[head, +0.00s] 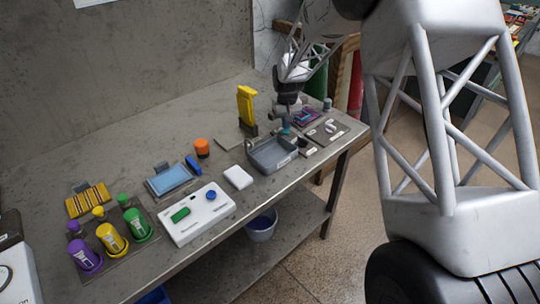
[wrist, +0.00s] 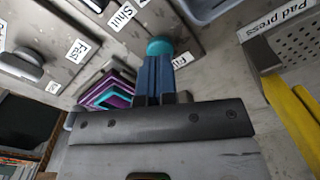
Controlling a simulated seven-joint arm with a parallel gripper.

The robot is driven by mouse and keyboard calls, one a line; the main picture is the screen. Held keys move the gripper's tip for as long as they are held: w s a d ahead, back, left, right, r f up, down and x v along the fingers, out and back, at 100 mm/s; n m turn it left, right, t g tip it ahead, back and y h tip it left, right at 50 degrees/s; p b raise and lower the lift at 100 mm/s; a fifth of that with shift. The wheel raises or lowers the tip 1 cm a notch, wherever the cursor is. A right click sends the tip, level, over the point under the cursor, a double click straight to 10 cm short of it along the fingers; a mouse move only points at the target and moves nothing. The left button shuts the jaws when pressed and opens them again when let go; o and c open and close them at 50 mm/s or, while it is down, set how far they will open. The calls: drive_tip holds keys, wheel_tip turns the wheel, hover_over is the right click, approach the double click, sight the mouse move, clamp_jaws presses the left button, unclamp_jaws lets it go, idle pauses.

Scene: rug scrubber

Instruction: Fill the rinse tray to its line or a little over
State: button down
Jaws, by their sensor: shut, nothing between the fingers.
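The rinse tray (head: 262,162) is a grey open basin near the front edge of the table. A corner of it shows at the top of the wrist view (wrist: 208,8). Its water level and line are too small to tell. A teal round knob (wrist: 160,46) stands on a grey plate beside a label (wrist: 182,60) that seems to read "Fill". My gripper (wrist: 162,60) is shut and empty, its blue fingers pointing at the knob and partly hiding it. I cannot tell whether they touch. In the head view my gripper (head: 286,121) is just behind the tray.
A yellow upright tool (head: 246,103) stands left of my gripper, by the "Pad press" label (wrist: 273,22). Plates labelled "Shut" (wrist: 122,15) and "Fast" (wrist: 77,50) lie nearby. A white block (head: 238,177), a white control box (head: 197,214) and coloured bottles (head: 110,237) stand further left.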

drive_tip(key=shift+f, duration=1.25)
idle(2.9)
drive_tip(key=shift+r, duration=0.15)
idle(1.8)
drive_tip(key=shift+r, duration=3.5)
